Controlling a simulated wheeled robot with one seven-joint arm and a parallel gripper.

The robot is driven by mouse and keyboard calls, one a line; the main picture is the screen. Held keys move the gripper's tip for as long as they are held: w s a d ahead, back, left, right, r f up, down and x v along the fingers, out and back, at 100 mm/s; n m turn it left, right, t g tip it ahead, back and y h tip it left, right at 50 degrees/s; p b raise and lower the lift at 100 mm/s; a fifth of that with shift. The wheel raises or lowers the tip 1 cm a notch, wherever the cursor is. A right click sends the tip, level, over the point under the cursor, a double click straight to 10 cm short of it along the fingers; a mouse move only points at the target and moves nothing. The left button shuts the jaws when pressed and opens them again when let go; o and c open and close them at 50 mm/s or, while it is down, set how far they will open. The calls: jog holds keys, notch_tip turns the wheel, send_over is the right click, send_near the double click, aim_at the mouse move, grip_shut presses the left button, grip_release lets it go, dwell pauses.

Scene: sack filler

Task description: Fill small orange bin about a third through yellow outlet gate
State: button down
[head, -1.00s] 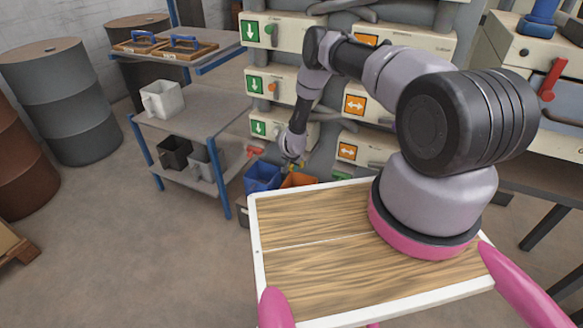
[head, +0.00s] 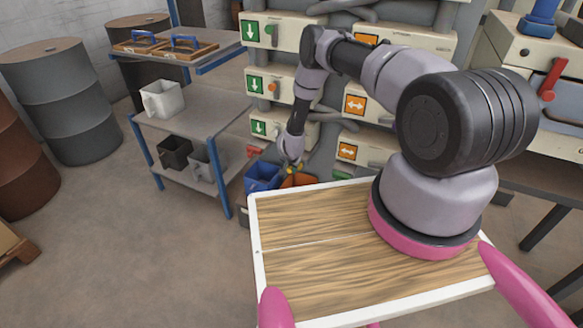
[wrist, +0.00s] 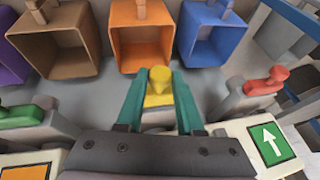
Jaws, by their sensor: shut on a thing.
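The small orange bin (wrist: 141,48) stands just beyond my fingers in the wrist view, its open mouth showing bare orange inside. No material is visible in it. In the head view the orange bin (head: 299,181) is partly hidden by my gripper and the wooden deck. The yellow handle (wrist: 159,84) of the outlet gate sits between the teal fingers of my gripper (wrist: 160,90). My gripper is shut on this handle. The head view shows my gripper (head: 291,168) low at the machine, above the bins. The outlet opening itself is hidden.
A blue bin (wrist: 211,38) and a brown bin (wrist: 58,50) flank the orange one; a purple bin (wrist: 12,62) is at the edge. A red handle (wrist: 266,80) and a green handle (wrist: 22,115) stand either side of my gripper. A shelf rack (head: 205,105) stands left.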

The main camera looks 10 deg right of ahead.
jog(key=shift+s+a, duration=0.3)
jog(key=c, duration=0.5)
grip_release()
jog(key=shift+c, duration=0.2)
jog(key=v, duration=1)
jog(key=shift+r, duration=0.4)
jog(key=shift+s+d, duration=0.1)
grip_shut()
jog(key=shift+f, duration=0.1)
notch_tip(320, 180, down, 12)
jog(key=a, duration=0.3)
jog(key=shift+r, duration=0.2)
